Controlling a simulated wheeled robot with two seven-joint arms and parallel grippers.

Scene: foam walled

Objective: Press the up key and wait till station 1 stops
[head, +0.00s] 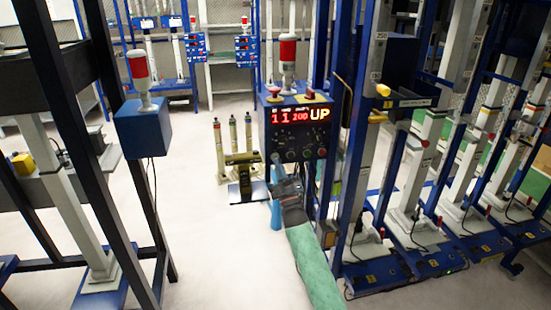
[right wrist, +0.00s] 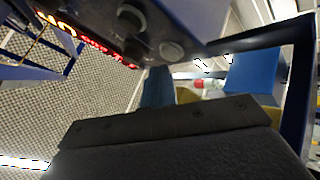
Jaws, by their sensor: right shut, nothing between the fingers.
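The blue control box (head: 268,128) stands right of centre, with a red lit display (head: 299,116) that reads what looks like "11 200 UP". A row of round keys or knobs (head: 292,155) runs along its lower front. My right gripper (head: 277,168) is shut and empty, its tip just at or below the lower-left end of that row; I cannot tell if it touches a key. In the right wrist view, the box's dark face with two round knobs (right wrist: 171,50) is close above the blue finger (right wrist: 158,86). Which post is station 1 is unclear. My left gripper is out of view.
Blue-framed test posts (head: 413,180) stand close on the right. A dark frame (head: 75,120) and a blue box with a red-topped lamp (head: 142,128) stand on the left. Several upright cylinders (head: 233,135) stand behind the gripper. The pale floor (head: 205,235) at centre left is clear.

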